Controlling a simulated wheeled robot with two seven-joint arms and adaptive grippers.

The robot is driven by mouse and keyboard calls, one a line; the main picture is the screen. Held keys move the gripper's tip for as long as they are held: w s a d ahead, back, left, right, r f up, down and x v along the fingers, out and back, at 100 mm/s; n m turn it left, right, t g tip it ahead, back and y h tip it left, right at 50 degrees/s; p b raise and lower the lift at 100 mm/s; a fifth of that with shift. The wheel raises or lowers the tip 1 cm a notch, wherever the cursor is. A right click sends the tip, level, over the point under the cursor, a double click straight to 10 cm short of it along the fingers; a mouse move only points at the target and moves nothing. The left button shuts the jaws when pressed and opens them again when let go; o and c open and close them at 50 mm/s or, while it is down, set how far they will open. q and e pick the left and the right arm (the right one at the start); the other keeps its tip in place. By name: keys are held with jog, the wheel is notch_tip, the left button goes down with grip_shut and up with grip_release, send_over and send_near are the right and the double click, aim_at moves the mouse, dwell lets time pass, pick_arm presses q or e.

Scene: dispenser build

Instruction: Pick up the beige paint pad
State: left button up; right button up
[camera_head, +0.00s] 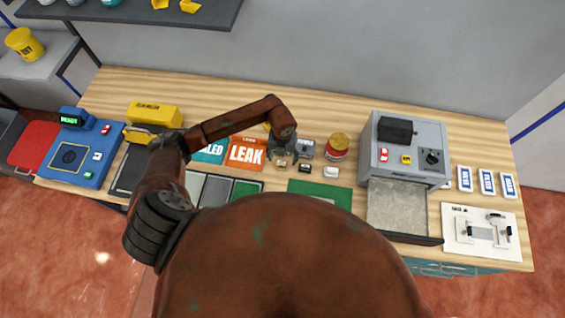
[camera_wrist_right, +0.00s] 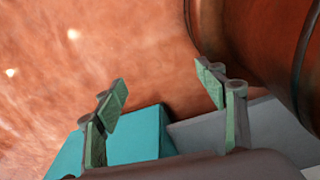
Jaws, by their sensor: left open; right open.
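My left gripper (camera_head: 283,158) reaches down over the middle of the table, open, with its fingers pointing at the near side. A small light-topped piece (camera_head: 281,164) lies at its fingertips; it is too small to tell whether this is the beige paint pad or whether the fingers touch it. A dark small piece (camera_head: 304,167) and a white one (camera_head: 331,172) lie to its right. No other pad is clearly beige. My right gripper (camera_wrist_right: 163,96) shows in the right wrist view, open and empty, over the red floor and a teal surface.
A grey machine (camera_head: 407,140) stands right of the red-and-yellow round container (camera_head: 338,146). An orange LEAK panel (camera_head: 247,153) and a tray with grey and green sections (camera_head: 217,190) lie left of the gripper. A green mat (camera_head: 320,190) is in front. My own body hides the near middle.

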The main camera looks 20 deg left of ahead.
aim_at(282, 162)
pick_arm(q)
jog(key=f, duration=0.2)
jog(key=shift+w+a+f+p, duration=0.2)
jog(key=shift+w+f+p, duration=0.1)
jog(key=shift+p, duration=0.1)
notch_tip(282, 162, down, 3)
jog(key=shift+s+r, duration=0.1)
jog(key=c, duration=0.8)
jog(key=shift+c, duration=1.3)
pick_arm(e)
jog(key=shift+w+a+r, duration=0.2)
jog(key=shift+w+r, duration=0.45)
jog(key=shift+w, duration=0.2)
jog(key=shift+d, duration=0.1)
